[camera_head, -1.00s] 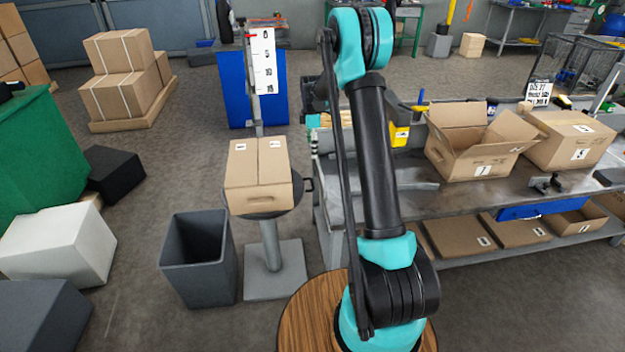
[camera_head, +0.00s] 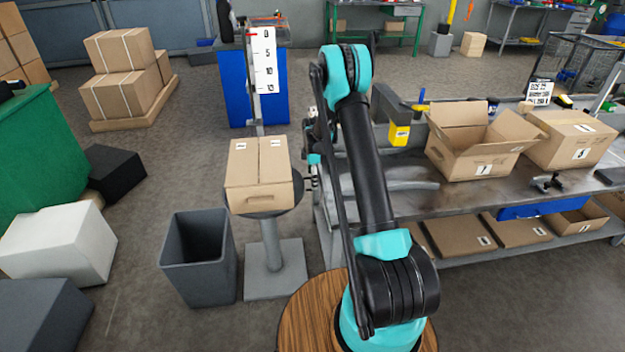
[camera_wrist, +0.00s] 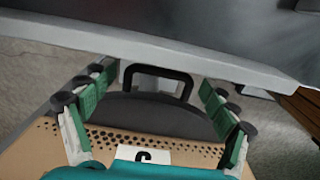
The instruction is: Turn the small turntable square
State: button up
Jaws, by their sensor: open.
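The small turntable (camera_head: 275,212) is a dark round disc on a grey pedestal. A closed cardboard box (camera_head: 258,170) rests on it, and its near edge looks slightly turned in the head view. In the wrist view the disc (camera_wrist: 150,113) carries a black loop handle (camera_wrist: 158,73) on its rim. My gripper (camera_wrist: 156,82) is open, with one green-padded finger on each side of the handle and gaps to both. The box (camera_wrist: 60,160) fills the lower wrist view. In the head view my gripper (camera_head: 310,180) is small and partly hidden beside the turntable's right side.
A metal workbench (camera_head: 400,195) stands close on the right, and its edge (camera_wrist: 120,42) crosses the wrist view just beyond the handle. A grey bin (camera_head: 198,258) stands at the left of the pedestal. An open carton (camera_head: 470,160) sits on the bench.

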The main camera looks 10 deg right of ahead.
jog(key=shift+f, duration=0.2)
jog(key=shift+s, duration=0.1)
jog(key=c, duration=1.8)
